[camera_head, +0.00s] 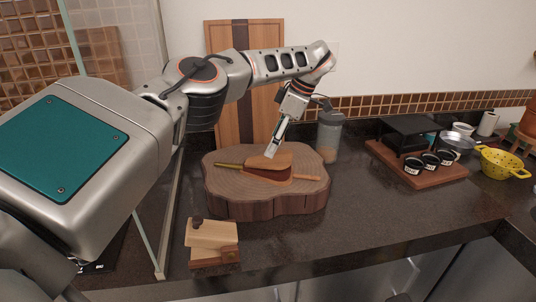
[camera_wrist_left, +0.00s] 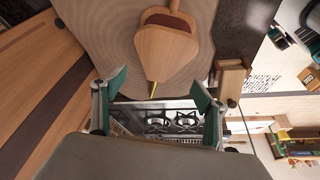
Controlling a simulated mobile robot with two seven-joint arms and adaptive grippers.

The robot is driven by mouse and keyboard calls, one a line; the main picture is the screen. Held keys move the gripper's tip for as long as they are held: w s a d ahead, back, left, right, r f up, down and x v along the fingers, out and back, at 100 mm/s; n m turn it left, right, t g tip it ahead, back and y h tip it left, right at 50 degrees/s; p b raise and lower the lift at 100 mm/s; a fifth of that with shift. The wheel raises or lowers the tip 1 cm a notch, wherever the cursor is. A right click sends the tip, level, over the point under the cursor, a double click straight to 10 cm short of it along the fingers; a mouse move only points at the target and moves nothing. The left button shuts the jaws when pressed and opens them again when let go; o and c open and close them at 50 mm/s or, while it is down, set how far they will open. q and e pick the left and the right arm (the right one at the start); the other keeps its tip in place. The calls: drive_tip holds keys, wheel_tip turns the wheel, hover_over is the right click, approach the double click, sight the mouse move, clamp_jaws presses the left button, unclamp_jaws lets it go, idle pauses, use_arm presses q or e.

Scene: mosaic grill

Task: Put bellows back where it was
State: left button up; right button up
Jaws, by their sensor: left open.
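The bellows (camera_head: 280,163) has wooden boards, a dark red-brown body and a brass nozzle. It lies on a round wooden slab (camera_head: 260,207) on the counter; its nozzle points left and its handle right. My left gripper (camera_head: 271,153) reaches down at the bellows and hides a little of it. In the left wrist view the bellows (camera_wrist_left: 166,50) lies beyond the fingers, with its nozzle toward the open gap of my left gripper (camera_wrist_left: 152,88). Nothing is between the fingers. Whether a finger touches the bellows cannot be told. My right gripper is not in view.
A wooden block box (camera_head: 211,241) stands in front of the slab. A grey-lidded jar (camera_head: 328,138) stands behind it, and a tall striped board (camera_head: 228,65) leans on the wall. A wooden tray (camera_head: 440,178) with black cups is at right. The counter between is clear.

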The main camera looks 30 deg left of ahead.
use_arm(q)
drive_tip(key=shift+v, duration=1.8)
drive_tip(key=shift+s+f, duration=0.1)
drive_tip(key=shift+s, duration=0.05)
